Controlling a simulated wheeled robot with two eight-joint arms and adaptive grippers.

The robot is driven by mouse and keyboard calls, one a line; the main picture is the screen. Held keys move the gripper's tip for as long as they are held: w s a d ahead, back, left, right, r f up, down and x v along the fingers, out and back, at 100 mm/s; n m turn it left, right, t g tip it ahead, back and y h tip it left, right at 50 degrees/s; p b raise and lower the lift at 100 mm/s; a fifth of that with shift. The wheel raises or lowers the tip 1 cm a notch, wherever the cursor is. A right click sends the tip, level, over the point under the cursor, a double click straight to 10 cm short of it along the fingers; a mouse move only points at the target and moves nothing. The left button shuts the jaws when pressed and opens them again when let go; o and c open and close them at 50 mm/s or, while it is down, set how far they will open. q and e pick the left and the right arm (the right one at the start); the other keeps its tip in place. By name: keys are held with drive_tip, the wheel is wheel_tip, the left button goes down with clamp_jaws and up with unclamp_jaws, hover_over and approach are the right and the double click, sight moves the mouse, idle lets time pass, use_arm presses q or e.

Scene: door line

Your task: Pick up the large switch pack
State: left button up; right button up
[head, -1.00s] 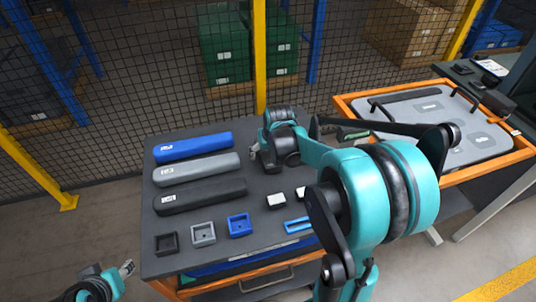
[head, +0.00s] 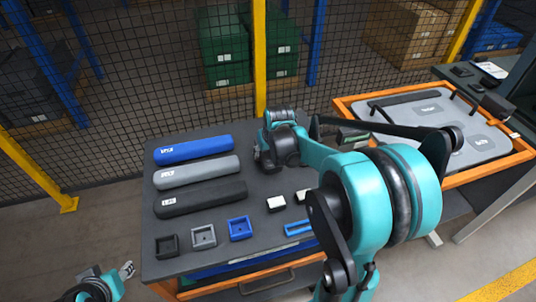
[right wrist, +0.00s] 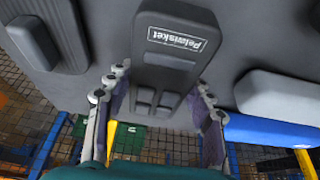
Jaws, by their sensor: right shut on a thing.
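The large switch pack (right wrist: 172,55) is a dark grey block with a white label and small raised buttons, seen close up in the right wrist view. My right gripper (right wrist: 161,80) has one finger on each side of it and is shut on it. In the head view my right gripper (head: 277,160) is low over the back right of the dark table, and its own body and arm hide most of the pack. My left gripper (head: 127,269) is at the lower left, off the table's front left corner; its jaw state is too small to tell.
Blue (head: 193,149), grey (head: 197,172) and black (head: 200,198) long covers lie on the table's left (head: 160,260). Small black (head: 167,245), grey (head: 204,236) and blue (head: 240,228) square parts lie in front. An orange-framed door panel (head: 400,105) is at right; a mesh fence stands behind.

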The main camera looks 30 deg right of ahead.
wheel_tip(320, 180, up, 4)
drive_tip(key=shift+f+p, duration=0.2)
drive_tip(key=shift+p, duration=0.6)
drive_tip(key=s+d+r+p, duration=0.3)
drive_tip(key=d+r, duration=0.4)
drive_tip(key=d, duration=0.4)
drive_tip(key=shift+d+p, duration=0.15)
drive_tip(key=shift+p, duration=0.15)
drive_tip(key=shift+f, duration=0.1)
